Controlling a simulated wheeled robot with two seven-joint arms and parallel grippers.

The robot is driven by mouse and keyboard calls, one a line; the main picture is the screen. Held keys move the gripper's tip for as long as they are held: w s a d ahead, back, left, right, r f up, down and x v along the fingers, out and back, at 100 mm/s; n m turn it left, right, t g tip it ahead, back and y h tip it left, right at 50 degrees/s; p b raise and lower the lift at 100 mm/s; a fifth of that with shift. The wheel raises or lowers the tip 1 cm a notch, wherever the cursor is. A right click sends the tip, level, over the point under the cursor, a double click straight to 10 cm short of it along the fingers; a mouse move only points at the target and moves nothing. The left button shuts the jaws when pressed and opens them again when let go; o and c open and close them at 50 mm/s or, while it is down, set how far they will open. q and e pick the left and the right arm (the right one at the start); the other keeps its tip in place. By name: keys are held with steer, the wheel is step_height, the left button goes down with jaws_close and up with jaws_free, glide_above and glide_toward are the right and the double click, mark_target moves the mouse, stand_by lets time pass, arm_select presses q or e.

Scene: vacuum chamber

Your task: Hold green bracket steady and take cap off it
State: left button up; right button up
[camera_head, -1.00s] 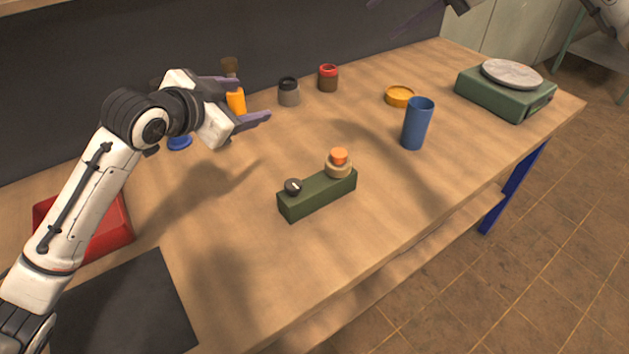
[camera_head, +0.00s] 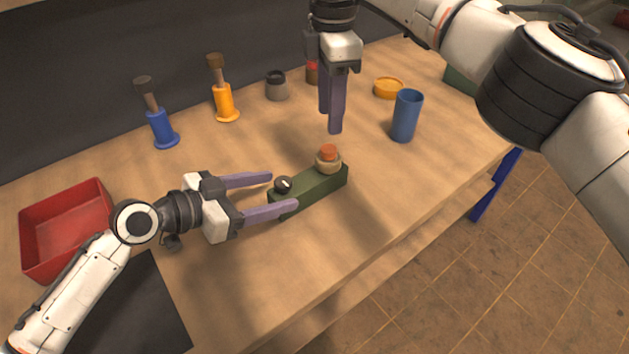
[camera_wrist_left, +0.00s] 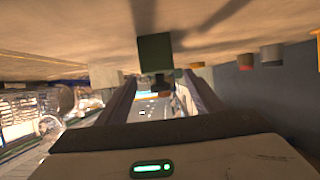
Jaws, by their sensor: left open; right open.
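The green bracket (camera_head: 322,187) lies on the wooden table. Its right end carries an orange cap (camera_head: 328,152) on a tan round base. A dark knob (camera_head: 283,184) sits on its left end. My left gripper (camera_head: 284,191) is open, with its fingers on either side of the bracket's left end; contact cannot be told. The left wrist view shows the bracket's end (camera_wrist_left: 155,48) ahead, between the fingers. My right gripper (camera_head: 331,121) points down above and behind the cap, apart from it. Its fingers overlap in the head view, and nothing shows between them.
A blue cup (camera_head: 407,116) and a yellow ring-shaped dish (camera_head: 388,88) stand at the right. Blue (camera_head: 162,129) and orange (camera_head: 226,103) holders and a grey jar (camera_head: 277,86) stand behind. A red bin (camera_head: 66,226) is at the left.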

mark_target(309, 184)
arm_select(q)
steer(key=x, duration=1)
steer(key=shift+s, duration=0.1)
steer(key=shift+c, duration=0.2)
